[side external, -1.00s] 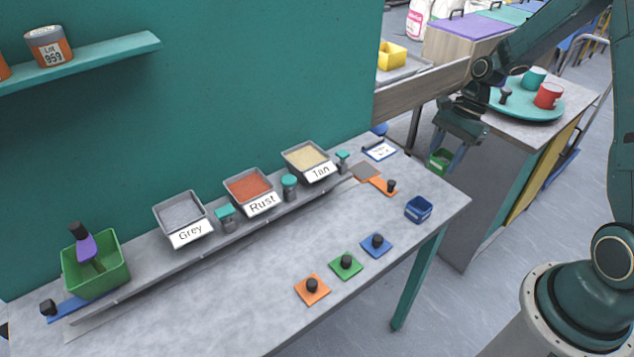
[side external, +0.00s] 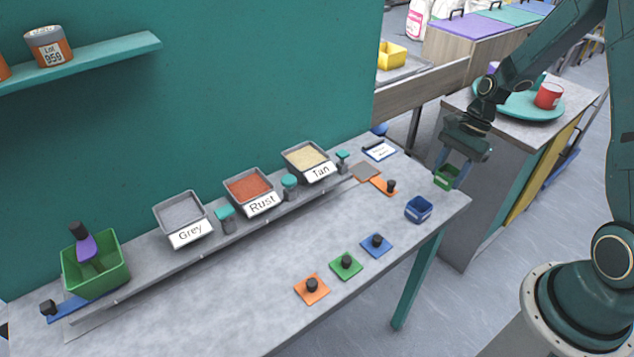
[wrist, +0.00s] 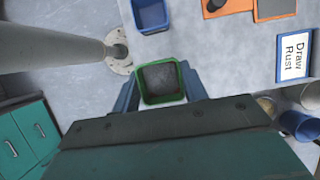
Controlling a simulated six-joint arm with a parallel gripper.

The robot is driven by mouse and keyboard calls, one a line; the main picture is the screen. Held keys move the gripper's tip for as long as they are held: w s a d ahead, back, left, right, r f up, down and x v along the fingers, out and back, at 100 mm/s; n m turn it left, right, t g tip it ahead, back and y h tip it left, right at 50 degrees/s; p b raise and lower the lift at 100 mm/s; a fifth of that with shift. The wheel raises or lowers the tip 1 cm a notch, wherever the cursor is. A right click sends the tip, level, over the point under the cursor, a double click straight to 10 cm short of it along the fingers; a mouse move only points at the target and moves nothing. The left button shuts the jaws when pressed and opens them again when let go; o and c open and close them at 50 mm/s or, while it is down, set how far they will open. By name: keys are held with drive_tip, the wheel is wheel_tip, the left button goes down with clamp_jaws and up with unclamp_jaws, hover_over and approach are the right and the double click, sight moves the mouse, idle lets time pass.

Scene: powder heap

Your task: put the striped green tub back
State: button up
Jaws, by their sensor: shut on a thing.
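My gripper (side external: 452,173) is shut on a small green tub (side external: 446,179) and holds it upright in the air, near the right end of the bench. In the wrist view the tub (wrist: 160,84) sits between the two fingers, with a dark grey surface inside it. I cannot make out stripes on it. A blue tub (side external: 418,210) stands on the bench just left of and below the held tub, and it also shows at the top of the wrist view (wrist: 151,15).
Trays of grey (side external: 180,213), rust (side external: 248,186) and tan (side external: 306,158) powder line the wall. Orange (side external: 312,291), green (side external: 345,267) and blue (side external: 376,246) knobbed squares lie on the bench (side external: 250,310). A large green bin (side external: 97,278) stands far left. A card (wrist: 294,56) reads "Draw Rust".

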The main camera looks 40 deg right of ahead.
hover_over(440, 199)
drive_tip(key=shift+f, duration=2.1)
drive_tip(key=shift+f, duration=0.55)
drive_tip(key=o, duration=1.6)
drive_tip(key=shift+c, duration=0.2)
drive_tip(key=shift+r, duration=0.1)
drive_tip(key=shift+r, duration=3.4)
